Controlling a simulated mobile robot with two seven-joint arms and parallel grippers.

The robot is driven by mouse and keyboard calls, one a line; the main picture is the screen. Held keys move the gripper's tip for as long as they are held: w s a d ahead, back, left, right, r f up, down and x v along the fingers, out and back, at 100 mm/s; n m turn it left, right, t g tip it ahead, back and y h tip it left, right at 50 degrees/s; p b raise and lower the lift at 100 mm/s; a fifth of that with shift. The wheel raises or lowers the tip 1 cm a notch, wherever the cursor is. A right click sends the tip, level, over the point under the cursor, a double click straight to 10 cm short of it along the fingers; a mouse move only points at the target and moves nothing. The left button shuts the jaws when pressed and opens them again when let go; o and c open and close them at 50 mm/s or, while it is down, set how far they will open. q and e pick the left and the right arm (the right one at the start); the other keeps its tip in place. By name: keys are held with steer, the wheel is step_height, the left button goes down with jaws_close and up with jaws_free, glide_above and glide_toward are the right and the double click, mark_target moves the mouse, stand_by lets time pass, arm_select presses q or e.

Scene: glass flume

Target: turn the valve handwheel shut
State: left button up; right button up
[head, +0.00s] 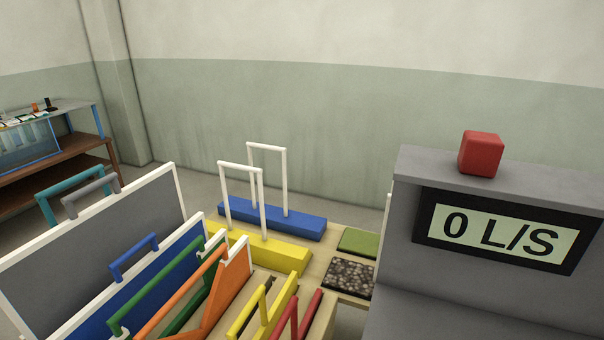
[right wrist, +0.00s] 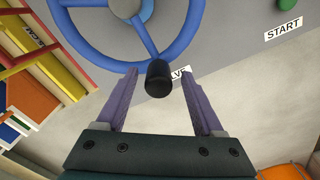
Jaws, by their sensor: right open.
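The blue valve handwheel (right wrist: 196,34) shows at the top of the right wrist view, partly cut off by the frame's upper edge. It is mounted on a grey panel, and a black knob (right wrist: 158,78) sticks out from its rim. My right gripper (right wrist: 160,84) is open, with its two purple fingers on either side of the black knob. I cannot tell whether the fingers touch it. A label, partly hidden by the knob, ends in "VE". In the head view a grey cabinet carries a display (head: 500,231) reading 0 L/S. The handwheel and both grippers are out of the head view.
A red block (head: 481,153) sits on the cabinet. Coloured gates with handles (head: 200,285), a blue block (head: 272,219) and a yellow block (head: 262,252) stand on the left and middle. A green button (right wrist: 290,4) is above a START label (right wrist: 284,29).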

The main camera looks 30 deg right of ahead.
steer(key=shift+r, duration=0.1)
step_height(320, 180, up, 10)
steer(key=shift+f+p, duration=0.15)
steer(key=shift+p, duration=0.5)
